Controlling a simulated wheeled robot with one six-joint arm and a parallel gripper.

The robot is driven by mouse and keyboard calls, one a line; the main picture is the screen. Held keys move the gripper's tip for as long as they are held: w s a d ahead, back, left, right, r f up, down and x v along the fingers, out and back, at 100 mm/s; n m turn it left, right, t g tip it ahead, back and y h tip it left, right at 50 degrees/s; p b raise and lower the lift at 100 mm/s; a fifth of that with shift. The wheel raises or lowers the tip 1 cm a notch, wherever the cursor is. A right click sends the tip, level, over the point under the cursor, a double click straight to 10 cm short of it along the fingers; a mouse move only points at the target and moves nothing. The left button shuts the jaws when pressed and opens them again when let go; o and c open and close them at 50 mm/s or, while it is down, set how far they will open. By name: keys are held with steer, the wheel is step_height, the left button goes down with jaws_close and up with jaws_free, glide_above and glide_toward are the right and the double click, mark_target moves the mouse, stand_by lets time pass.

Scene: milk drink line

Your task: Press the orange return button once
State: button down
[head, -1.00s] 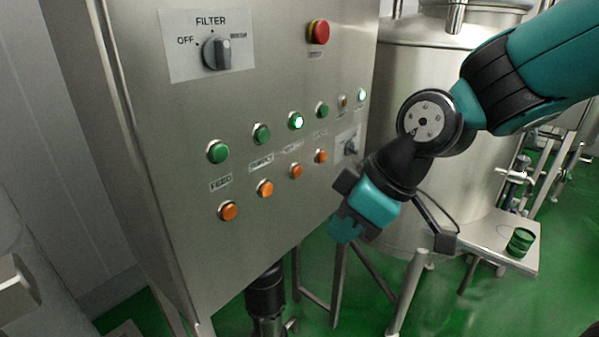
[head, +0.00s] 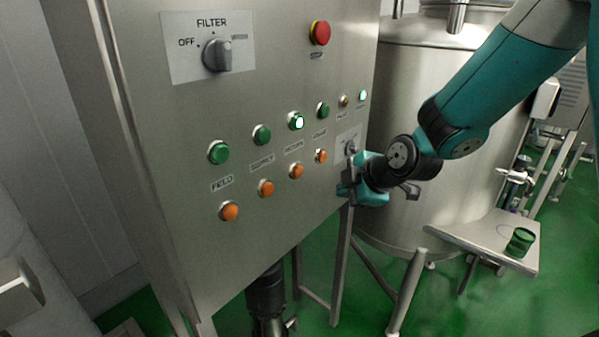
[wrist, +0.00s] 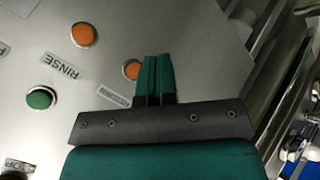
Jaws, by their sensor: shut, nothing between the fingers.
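The orange return button (head: 296,171) is third from the left in the lower row of the steel panel, under the label that appears to read RETURN. My gripper (head: 341,190) is shut and empty, to the right of this button in the head view and apparently off the panel. In the wrist view the shut teal fingers (wrist: 154,60) stand beside an orange button (wrist: 132,69) and partly cover it. Its label is too blurred to read, but its place beside the RINSE column fits the return button. Contact is not visible.
The rinse orange button (wrist: 82,35) and a green button (wrist: 40,98) are nearby. A red emergency stop (head: 320,32) and filter knob (head: 217,54) sit higher on the panel. A steel tank (head: 430,90) stands behind my arm.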

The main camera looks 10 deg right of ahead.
mark_target(298, 172)
steer(key=w+a+p, duration=0.1)
steer(key=w+a, duration=0.4)
steer(key=w, duration=0.1)
steer(key=shift+w, duration=0.25)
stand_by(2.0)
steer(key=shift+w+a, duration=0.2)
steer(key=shift+w, duration=0.1)
steer(key=shift+w+a, duration=0.25)
steer(key=shift+w, duration=0.1)
stand_by(0.7)
steer(key=shift+s+d+b, duration=0.4)
steer(key=shift+s+d, duration=0.1)
steer(key=shift+s, duration=0.2)
